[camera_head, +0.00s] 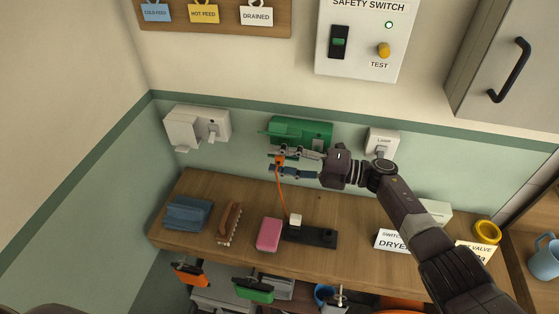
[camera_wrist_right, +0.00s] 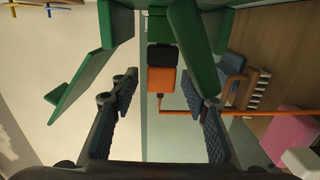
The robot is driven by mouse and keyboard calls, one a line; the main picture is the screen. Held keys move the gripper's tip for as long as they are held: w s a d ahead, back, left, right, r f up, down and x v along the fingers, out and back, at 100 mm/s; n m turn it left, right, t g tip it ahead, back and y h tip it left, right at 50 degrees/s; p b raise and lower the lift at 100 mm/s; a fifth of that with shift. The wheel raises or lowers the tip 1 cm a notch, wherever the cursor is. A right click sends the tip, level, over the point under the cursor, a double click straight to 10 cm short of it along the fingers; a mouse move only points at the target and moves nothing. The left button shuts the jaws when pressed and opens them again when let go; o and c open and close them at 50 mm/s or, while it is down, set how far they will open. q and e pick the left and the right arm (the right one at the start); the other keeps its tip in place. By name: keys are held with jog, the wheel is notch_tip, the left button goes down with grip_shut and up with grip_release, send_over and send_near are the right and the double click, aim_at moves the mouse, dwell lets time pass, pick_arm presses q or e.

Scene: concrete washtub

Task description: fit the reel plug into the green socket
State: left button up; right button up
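The green socket (camera_head: 302,129) is on the back wall, its green lid standing open in the right wrist view (camera_wrist_right: 85,65). The orange reel plug (camera_head: 279,159) is just below it, with its orange cable (camera_head: 281,190) hanging to the bench. In the right wrist view, the plug (camera_wrist_right: 161,80) lines up with black and green parts at the socket; I cannot tell how far in it sits. My right gripper (camera_head: 276,162) reaches in from the right. Its fingers (camera_wrist_right: 166,100) are spread on either side of the plug, with gaps visible. My left gripper is not in view.
A white socket box (camera_head: 198,126) is left of the green one, and a lamp socket (camera_head: 382,141) right. The bench holds blue cloths (camera_head: 187,213), a brush (camera_head: 229,222), a pink sponge (camera_head: 269,234) and a black strip (camera_head: 311,235) with a white plug.

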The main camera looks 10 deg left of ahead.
jog(key=shift+d, duration=0.15)
jog(key=d, duration=0.7)
jog(key=shift+d, duration=0.15)
dwell(0.4)
